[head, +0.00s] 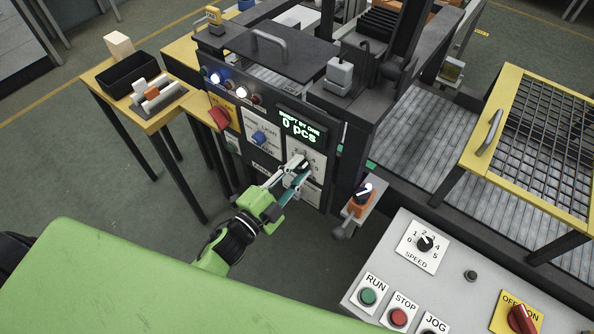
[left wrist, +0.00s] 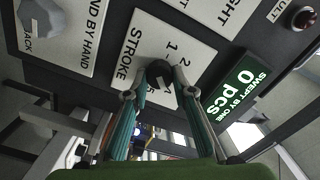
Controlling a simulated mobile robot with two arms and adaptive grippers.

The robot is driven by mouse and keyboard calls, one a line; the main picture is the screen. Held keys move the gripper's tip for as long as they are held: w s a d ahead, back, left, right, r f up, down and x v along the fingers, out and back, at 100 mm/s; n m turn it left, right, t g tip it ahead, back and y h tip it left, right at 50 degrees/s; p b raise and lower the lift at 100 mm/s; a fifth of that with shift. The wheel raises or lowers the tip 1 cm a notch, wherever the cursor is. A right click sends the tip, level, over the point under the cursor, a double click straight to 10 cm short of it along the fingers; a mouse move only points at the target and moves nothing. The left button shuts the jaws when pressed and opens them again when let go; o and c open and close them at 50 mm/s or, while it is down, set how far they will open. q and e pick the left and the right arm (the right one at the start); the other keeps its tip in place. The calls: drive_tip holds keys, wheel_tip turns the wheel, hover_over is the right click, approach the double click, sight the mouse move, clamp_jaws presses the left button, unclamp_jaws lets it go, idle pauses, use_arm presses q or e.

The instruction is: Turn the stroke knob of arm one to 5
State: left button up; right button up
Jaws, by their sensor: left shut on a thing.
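The stroke knob (left wrist: 158,72) is a small dark knob on a white plate marked STROKE (left wrist: 150,45) with a number scale. The plate sits on the front of the dark machine, under a green display (head: 300,126) reading "SWEPT BY ONE 0 pcs", also seen in the left wrist view (left wrist: 240,85). My left gripper (head: 298,168) reaches the plate, its fingertips (left wrist: 158,92) on either side of the knob and shut on it. The fingers hide part of the scale, and I cannot tell which number the knob points at. My right gripper is not in view.
A blue knob (head: 259,137) and a red switch (head: 219,117) sit left of the stroke plate. A grey desk panel (head: 455,270) has a SPEED knob (head: 425,243) and buttons. A yellow table (head: 165,112) stands left.

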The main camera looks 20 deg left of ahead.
use_arm(q)
drive_tip(key=m+b, duration=0.1)
drive_tip(key=m, duration=0.3)
drive_tip(key=shift+f+m+b, duration=0.15)
drive_tip(key=shift+m+b, duration=0.15)
drive_tip(key=m+b, duration=0.1)
drive_tip(key=m, duration=0.3)
drive_tip(key=shift+b, duration=0.3)
drive_tip(key=shift+m, duration=0.3)
drive_tip(key=o, duration=1.1)
drive_tip(key=v, duration=1.2)
